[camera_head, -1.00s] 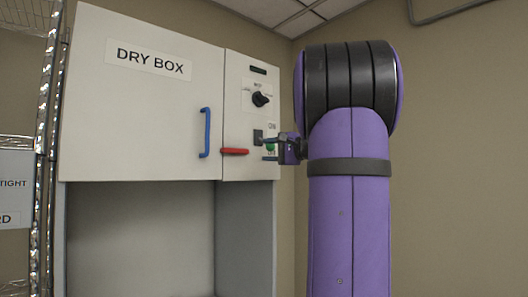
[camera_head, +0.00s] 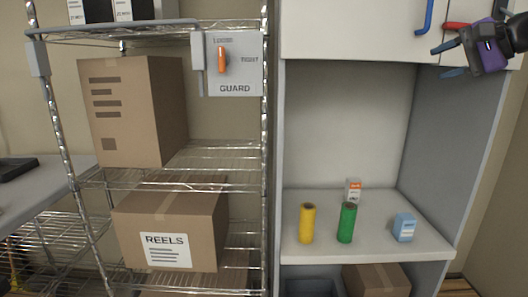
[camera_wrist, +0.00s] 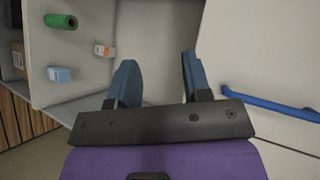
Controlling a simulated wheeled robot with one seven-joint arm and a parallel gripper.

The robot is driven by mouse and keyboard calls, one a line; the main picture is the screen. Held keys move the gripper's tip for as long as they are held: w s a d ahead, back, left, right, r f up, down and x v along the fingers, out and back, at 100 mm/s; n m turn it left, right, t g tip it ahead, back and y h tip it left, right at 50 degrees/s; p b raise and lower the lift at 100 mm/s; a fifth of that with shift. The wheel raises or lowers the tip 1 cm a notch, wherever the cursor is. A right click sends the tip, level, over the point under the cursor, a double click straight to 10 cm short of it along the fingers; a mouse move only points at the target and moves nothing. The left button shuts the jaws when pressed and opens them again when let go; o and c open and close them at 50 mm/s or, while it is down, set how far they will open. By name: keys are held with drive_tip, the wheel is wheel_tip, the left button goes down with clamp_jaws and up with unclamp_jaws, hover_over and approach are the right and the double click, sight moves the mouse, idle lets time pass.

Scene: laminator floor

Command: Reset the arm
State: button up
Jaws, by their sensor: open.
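My gripper (camera_head: 444,61) is at the upper right of the head view, in front of the dry box's lower front edge. Its two blue fingers are apart with nothing between them. In the wrist view my gripper (camera_wrist: 156,80) also shows open and empty. The blue door handle (camera_head: 424,16) and the red handle (camera_head: 456,25) are close by in the head view. The blue handle (camera_wrist: 268,105) lies right of the fingers in the wrist view, apart from them. Most of my arm is out of the head view.
A shelf (camera_head: 330,249) below the box holds a yellow roll (camera_head: 307,223), a green roll (camera_head: 346,222), a small white-orange box (camera_head: 353,190) and a blue box (camera_head: 404,227). A wire rack (camera_head: 215,153) with cartons and a guard panel (camera_head: 234,72) stands at left.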

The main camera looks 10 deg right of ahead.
drive_tip(key=s+a+f+n+g+h, duration=0.1)
drive_tip(key=s+a+f+n+g, duration=0.2)
drive_tip(key=a+f, duration=0.3)
drive_tip(key=s+a+f+n+g, duration=0.2)
drive_tip(key=s+a+f, duration=0.1)
drive_tip(key=a, duration=0.5)
drive_tip(key=s+a+f+n+g+h, duration=0.1)
drive_tip(key=s+a+f+n+h, duration=0.3)
drive_tip(key=s+f+n, duration=0.3)
drive_tip(key=s+a+f, duration=0.1)
drive_tip(key=s+f, duration=0.2)
drive_tip(key=shift+g+h, duration=0.3)
drive_tip(key=shift+h, duration=0.1)
